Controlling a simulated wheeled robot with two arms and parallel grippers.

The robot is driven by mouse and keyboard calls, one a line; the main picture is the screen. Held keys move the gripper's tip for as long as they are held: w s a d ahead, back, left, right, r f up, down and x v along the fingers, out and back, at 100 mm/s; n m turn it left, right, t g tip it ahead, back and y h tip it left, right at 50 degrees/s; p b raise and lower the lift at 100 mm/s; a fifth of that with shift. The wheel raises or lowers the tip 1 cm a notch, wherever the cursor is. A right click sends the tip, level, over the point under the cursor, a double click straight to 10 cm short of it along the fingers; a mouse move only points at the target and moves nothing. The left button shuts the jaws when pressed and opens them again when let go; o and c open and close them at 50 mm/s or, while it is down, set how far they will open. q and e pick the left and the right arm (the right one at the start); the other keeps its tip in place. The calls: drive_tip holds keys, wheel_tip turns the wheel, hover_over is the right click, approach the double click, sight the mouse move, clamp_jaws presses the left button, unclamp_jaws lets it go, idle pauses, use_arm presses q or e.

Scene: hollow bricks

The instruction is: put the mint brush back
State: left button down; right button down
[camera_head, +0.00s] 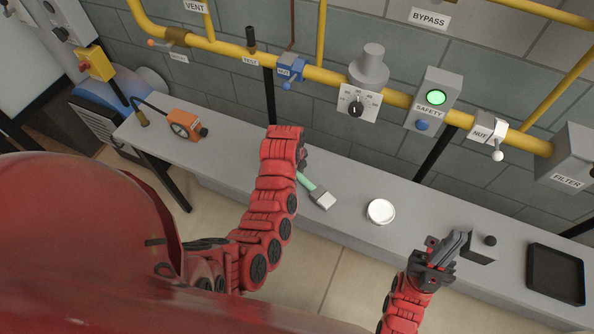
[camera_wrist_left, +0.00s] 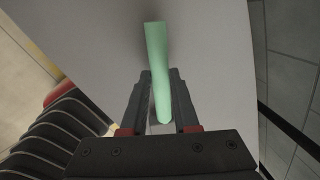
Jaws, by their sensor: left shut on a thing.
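The mint brush (camera_head: 322,199) has a mint handle and a pale grey head. In the head view, its head points down and right, over the grey bench. My left gripper (camera_head: 303,160) is shut on its handle, partly hidden by my red arm. In the left wrist view the mint handle (camera_wrist_left: 158,75) stands between the two dark fingers of my left gripper (camera_wrist_left: 160,100); the brush head does not show there. My right gripper (camera_head: 458,243) is over the bench's right part, beside a small grey box with a black knob (camera_head: 483,247); its finger gap is unclear.
A round white-rimmed can (camera_head: 380,211) stands on the bench (camera_head: 345,225), right of the brush. A black tray (camera_head: 556,273) lies at the right end, an orange gauge (camera_head: 186,125) at the left. Yellow pipes (camera_head: 330,77) with valves and a safety box (camera_head: 433,98) line the wall behind.

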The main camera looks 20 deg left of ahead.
use_arm(q)
drive_tip(key=shift+f, duration=0.6)
drive_tip(key=c, duration=0.7)
unclamp_jaws()
drive_tip(key=shift+r, duration=0.1)
